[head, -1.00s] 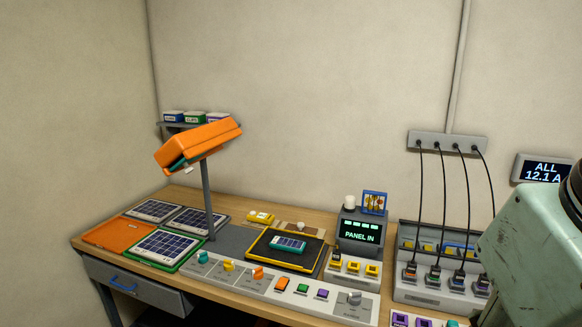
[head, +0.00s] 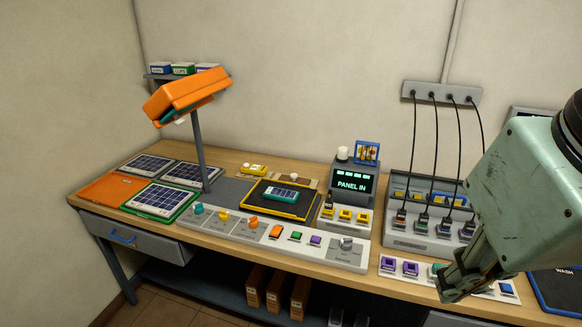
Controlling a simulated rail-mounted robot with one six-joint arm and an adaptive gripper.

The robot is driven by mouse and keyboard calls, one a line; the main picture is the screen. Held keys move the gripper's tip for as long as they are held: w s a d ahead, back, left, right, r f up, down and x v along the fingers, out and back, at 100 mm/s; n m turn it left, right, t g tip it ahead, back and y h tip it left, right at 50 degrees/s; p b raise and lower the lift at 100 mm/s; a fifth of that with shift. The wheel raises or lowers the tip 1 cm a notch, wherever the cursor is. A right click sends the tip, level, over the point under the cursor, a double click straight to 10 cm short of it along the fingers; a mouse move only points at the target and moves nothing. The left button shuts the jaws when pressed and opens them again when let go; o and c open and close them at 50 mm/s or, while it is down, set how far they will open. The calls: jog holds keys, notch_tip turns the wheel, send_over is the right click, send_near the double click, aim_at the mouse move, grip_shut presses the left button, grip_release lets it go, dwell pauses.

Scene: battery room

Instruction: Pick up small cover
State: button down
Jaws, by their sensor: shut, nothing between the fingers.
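I cannot tell for sure which thing is the small cover. A small teal panel (head: 281,194) with a dark gridded face lies on a black tray with a yellow rim (head: 300,213) in the middle of the bench. My gripper (head: 447,294) is at the lower right in the head view, pointing down, with its fingers shut and empty. It is well to the right of the teal panel and in front of the row of purple and teal pieces. It hides part of that row.
An orange lamp (head: 188,95) on a post stands over the left of the bench. Solar panels (head: 157,199) and an orange plate (head: 112,188) lie at the left. A white switch panel (head: 345,258) runs along the front. A charging rack (head: 410,240) with cables stands behind my gripper.

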jog(key=c, duration=1.8)
grip_release()
jog(key=shift+c, duration=0.2)
jog(key=shift+w, duration=0.1)
